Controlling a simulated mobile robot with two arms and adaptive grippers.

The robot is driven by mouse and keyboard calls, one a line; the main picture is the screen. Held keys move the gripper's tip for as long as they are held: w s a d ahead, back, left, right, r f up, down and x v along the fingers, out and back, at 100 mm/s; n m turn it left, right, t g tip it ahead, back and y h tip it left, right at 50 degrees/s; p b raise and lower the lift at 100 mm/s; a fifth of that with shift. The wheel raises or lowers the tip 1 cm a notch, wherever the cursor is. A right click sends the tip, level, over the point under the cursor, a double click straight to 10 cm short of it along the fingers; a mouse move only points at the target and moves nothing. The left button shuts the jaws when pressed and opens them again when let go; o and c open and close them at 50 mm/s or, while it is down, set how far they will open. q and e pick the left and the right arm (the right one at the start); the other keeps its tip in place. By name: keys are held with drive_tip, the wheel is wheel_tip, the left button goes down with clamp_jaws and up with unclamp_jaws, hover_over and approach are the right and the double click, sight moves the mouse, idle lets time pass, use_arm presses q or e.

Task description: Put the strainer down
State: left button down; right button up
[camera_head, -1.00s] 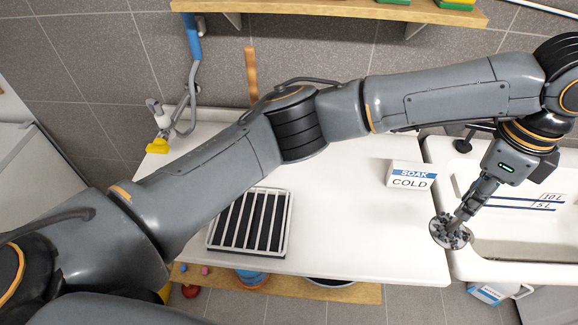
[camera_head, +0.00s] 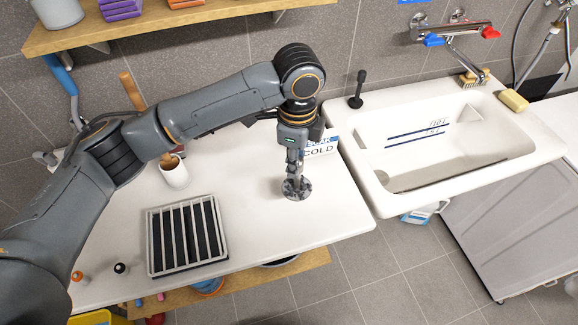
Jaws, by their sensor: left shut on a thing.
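The strainer (camera_head: 297,189) is a small round grey disc with a dark pattern. It is over the white counter (camera_head: 318,222), right of the slatted rack (camera_head: 150,243) and left of the sink (camera_head: 356,168). My left gripper (camera_head: 296,177) comes down from above and is shut on the strainer. I cannot tell whether the strainer touches the counter or hangs just above it. The gripper's fingers hide part of it. My right gripper is not in view.
A sign reading COLD (camera_head: 322,147) stands close behind the gripper, partly hidden by my arm. A white cup (camera_head: 174,173) stands behind the rack. Two small knobbed things (camera_head: 121,268) (camera_head: 78,277) are at front left.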

sight(289, 185)
use_arm(q)
drive_tip(key=shift+w+a+f, duration=0.15)
drive_tip(key=shift+a+f, duration=0.25)
drive_tip(key=shift+f, duration=0.1)
drive_tip(key=f+p, duration=0.2)
drive_tip(key=f, duration=0.1)
drive_tip(key=shift+a, duration=0.3)
drive_tip(key=shift+d+f, duration=0.1)
drive_tip(key=shift+f, duration=0.25)
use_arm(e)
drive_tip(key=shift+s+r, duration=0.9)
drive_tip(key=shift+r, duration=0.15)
use_arm(q)
drive_tip(key=shift+f, duration=0.2)
drive_tip(key=c, duration=1.2)
unclamp_jaws()
drive_tip(key=shift+o, duration=0.2)
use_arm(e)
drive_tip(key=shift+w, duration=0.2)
use_arm(q)
drive_tip(key=shift+r, duration=0.1)
wheel_tip(289, 185, up, 12)
drive_tip(key=b, duration=0.3)
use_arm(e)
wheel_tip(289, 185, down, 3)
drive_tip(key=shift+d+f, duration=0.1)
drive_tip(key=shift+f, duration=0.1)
